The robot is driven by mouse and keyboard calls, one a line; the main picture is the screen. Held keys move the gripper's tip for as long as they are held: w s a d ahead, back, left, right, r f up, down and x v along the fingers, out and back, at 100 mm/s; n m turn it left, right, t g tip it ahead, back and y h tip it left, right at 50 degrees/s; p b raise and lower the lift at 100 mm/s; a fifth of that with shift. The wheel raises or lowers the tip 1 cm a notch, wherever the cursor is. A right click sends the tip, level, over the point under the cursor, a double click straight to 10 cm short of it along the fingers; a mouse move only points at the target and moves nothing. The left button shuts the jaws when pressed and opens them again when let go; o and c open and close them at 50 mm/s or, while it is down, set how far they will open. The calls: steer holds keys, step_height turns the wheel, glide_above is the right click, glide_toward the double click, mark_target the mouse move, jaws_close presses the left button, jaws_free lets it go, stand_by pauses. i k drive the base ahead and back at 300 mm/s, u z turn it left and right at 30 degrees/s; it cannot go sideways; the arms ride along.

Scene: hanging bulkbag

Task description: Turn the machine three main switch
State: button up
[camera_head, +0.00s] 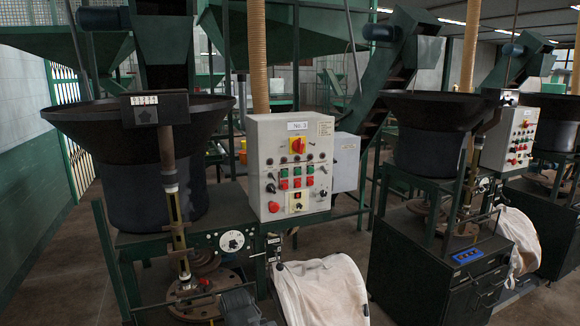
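A light grey control box (259,150) stands in the middle of the view, with a white label reading what looks like "No. 3" (297,126) near its top. Below the label is a main switch (298,146), a red knob on a yellow plate. The exact angle of its knob is too small to tell. Under it are small black knobs, rows of red and green buttons (297,177), and a red round button (274,207) at the lower left. My gripper is not in view, and nothing covers the switch.
A dark round hopper (130,120) stands left of the box. A white bag (325,290) hangs below it. A second machine with a similar panel (511,140) and a black cabinet (440,270) stands at right. Bare floor (60,270) shows at the lower left.

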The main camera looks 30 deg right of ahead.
mark_target(298, 145)
steer(key=u, duration=1.2)
steer(key=k, duration=0.7)
steer(key=z, duration=0.65)
steer(key=i, duration=1)
